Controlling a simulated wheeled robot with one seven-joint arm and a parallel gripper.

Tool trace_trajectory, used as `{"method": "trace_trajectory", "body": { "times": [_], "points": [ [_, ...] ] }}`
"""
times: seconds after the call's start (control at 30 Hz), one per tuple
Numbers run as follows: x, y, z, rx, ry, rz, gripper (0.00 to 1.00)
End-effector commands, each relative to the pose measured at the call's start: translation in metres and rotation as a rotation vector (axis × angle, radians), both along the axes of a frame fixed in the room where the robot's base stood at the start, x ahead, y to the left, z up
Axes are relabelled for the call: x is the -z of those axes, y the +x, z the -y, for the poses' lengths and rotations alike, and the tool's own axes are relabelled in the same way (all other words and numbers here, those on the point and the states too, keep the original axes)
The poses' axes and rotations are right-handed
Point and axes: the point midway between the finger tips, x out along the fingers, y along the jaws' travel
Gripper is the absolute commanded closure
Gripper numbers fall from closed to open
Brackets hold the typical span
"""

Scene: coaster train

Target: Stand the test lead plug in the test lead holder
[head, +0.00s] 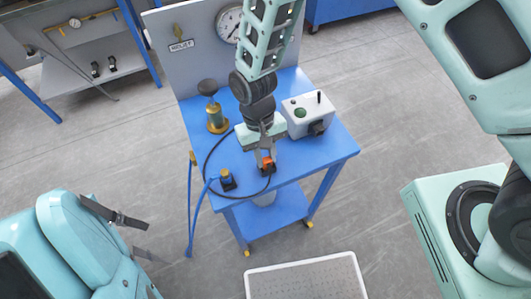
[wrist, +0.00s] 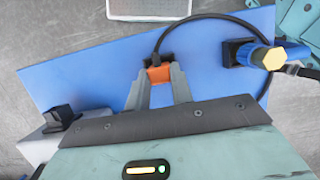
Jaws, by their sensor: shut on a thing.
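The test lead plug (wrist: 158,74) is an orange block with a black end, and a black cable leaves that end. It also shows in the head view (head: 267,163), near the table's front edge. My gripper (head: 266,159) points down over the table and is shut on the orange part; its fingers also show in the wrist view (wrist: 158,82). The plug's lower end is hidden, so I cannot tell if it touches the table. I cannot tell surely which fixture is the test lead holder. A black block with a square opening (wrist: 62,117) sits on the grey box.
The grey box (head: 305,113) with a green button stands right of my gripper. A blue fitting with a yellow top (head: 226,176) stands in a black base to the left. A brass post with a dark knob (head: 216,117) stands behind. The blue table's (head: 318,166) front right is clear.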

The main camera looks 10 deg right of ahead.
Motion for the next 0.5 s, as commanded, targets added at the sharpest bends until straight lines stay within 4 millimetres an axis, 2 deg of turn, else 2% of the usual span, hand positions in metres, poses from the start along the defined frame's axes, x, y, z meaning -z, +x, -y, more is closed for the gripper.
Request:
{"method": "trace_trajectory", "body": {
  "times": [0.17, 0.2, 0.27, 0.5],
  "points": [
    [0.0002, 0.0000, 0.0000, 0.000, 0.000, 0.000, 1.00],
    [0.0002, 0.0000, 0.0000, 0.000, 0.000, 0.000, 0.66],
    [0.0002, 0.0000, 0.0000, 0.000, 0.000, 0.000, 0.52],
    [0.0002, -0.0001, 0.0000, 0.000, 0.000, 0.000, 0.52]
  ]
}}
